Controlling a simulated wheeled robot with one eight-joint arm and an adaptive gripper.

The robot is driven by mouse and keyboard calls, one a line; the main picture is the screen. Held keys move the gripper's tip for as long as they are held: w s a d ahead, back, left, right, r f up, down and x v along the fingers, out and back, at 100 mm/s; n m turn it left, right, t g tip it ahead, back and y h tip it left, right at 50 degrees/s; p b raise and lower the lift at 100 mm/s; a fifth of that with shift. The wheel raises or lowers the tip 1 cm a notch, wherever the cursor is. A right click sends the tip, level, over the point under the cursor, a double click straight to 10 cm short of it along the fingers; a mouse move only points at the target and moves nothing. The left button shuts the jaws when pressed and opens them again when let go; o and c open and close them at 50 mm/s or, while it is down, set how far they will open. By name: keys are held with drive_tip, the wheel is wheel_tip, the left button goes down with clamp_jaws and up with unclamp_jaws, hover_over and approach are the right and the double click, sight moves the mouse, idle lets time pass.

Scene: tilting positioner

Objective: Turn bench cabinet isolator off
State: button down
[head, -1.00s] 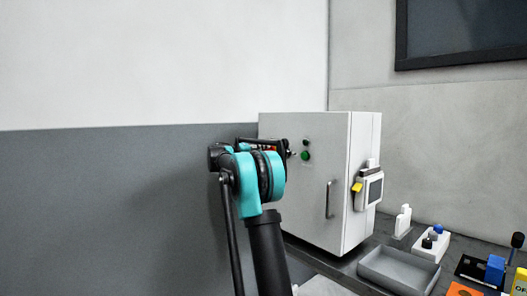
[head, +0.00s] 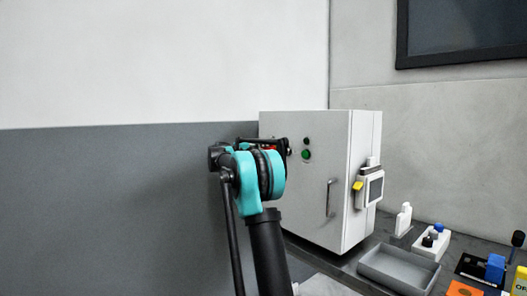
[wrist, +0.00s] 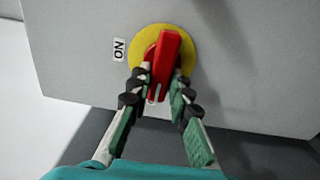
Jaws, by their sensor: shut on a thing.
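The bench cabinet (head: 305,215) is a light grey box on the bench in the head view. Its isolator is a red handle (wrist: 166,58) on a yellow disc (wrist: 139,42) in the wrist view. The handle lies nearly up and down in that picture. A white ON label (wrist: 119,49) sits left of the disc, its lettering turned sideways. My gripper (wrist: 161,78) is shut on the red handle, one finger on each side of its lower part. In the head view my arm hides most of the gripper and the isolator.
The cabinet front has a green button (head: 306,155) and a bar handle (head: 329,198). A small panel with a screen (head: 375,189) is on its right side. A grey tray (head: 398,270) and several small items stand to the right on the bench.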

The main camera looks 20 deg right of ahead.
idle(0.3)
drive_tip(key=c, duration=1.4)
unclamp_jaws()
drive_tip(key=v, duration=1.2)
drive_tip(key=s+f+m+g+y, duration=0.2)
drive_tip(key=s+f+y, duration=0.6)
drive_tip(key=s+f, duration=1.5)
drive_tip(key=s+a+f+m+y, duration=0.1)
drive_tip(key=s+a+f+y, duration=0.3)
drive_tip(key=s+f, duration=0.7)
drive_tip(key=s+a+f+m+y, duration=0.1)
drive_tip(key=s+a+f+y, duration=0.4)
drive_tip(key=s+a+f, duration=0.3)
drive_tip(key=s+f, duration=0.4)
drive_tip(key=s, duration=0.2)
drive_tip(key=shift+s+a, duration=0.2)
